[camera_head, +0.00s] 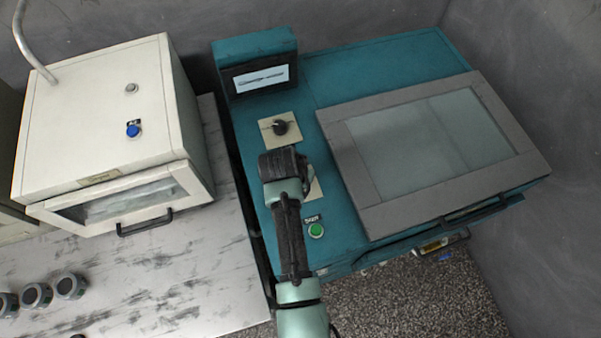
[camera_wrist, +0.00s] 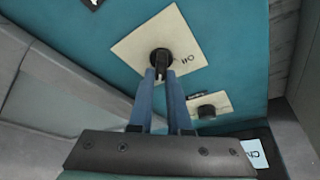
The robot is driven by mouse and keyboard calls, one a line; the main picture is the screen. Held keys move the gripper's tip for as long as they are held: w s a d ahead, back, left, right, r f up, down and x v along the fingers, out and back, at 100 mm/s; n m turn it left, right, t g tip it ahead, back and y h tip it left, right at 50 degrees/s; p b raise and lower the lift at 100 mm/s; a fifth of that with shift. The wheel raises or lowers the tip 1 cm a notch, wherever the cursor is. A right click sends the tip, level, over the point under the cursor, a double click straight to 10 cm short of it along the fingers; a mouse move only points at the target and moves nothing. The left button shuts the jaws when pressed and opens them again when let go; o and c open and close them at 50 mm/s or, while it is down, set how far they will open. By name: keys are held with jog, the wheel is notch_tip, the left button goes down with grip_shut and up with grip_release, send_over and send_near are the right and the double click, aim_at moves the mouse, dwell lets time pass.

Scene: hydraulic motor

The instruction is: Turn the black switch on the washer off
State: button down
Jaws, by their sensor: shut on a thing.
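The washer (camera_head: 263,190) is the teal machine in the head view. In the wrist view, my gripper (camera_wrist: 161,76) has its two blue-grey fingers closed around the narrow black switch (camera_wrist: 161,56) on a cream plate (camera_wrist: 190,53). The word "Off" is printed on that plate, right of the switch. In the head view my gripper (camera_head: 284,163) hangs over the washer's left part and hides this switch; only an edge of its plate (camera_head: 316,189) shows. A second black knob (camera_head: 281,127) sits on another cream plate nearer the display; it also shows in the wrist view (camera_wrist: 207,111).
A green start button (camera_head: 316,230) lies just right of my arm. A display box (camera_head: 261,79) rises behind the knobs. The grey-framed lid (camera_head: 365,190) is shut on the right. A white cabinet (camera_head: 100,115) with a blue button stands left, with round parts (camera_head: 70,286) on the table.

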jog(key=n, duration=0.2)
jog(key=n+y+p, duration=0.1)
jog(key=n, duration=0.1)
jog(key=shift+r+y, duration=0.15)
jog(key=shift+y, duration=0.15)
jog(key=n+y, duration=0.1)
jog(key=n, duration=0.3)
jog(key=shift+w+a+n+y, duration=0.1)
jog(key=shift+n+y, duration=0.2)
jog(key=shift+y, duration=0.1)
jog(key=n, duration=0.2)
jog(key=n+y+b, duration=0.1)
jog(key=n, duration=0.1)
jog(key=shift+a+n+g+y, duration=0.1)
jog(key=shift+n+g+y, duration=0.2)
jog(key=shift+g, duration=0.1)
jog(key=shift+n+g+y+b, duration=0.5)
jog(key=shift+n+b, duration=0.4)
jog(key=shift+n, duration=0.9)
jog(key=shift+a, duration=0.1)
jog(key=c, duration=0.9)
grip_release()
jog(key=shift+s, duration=0.2)
jog(key=shift+o, duration=0.2)
jog(key=b+v, duration=0.2)
jog(key=v, duration=1)
jog(key=shift+r, duration=0.45)
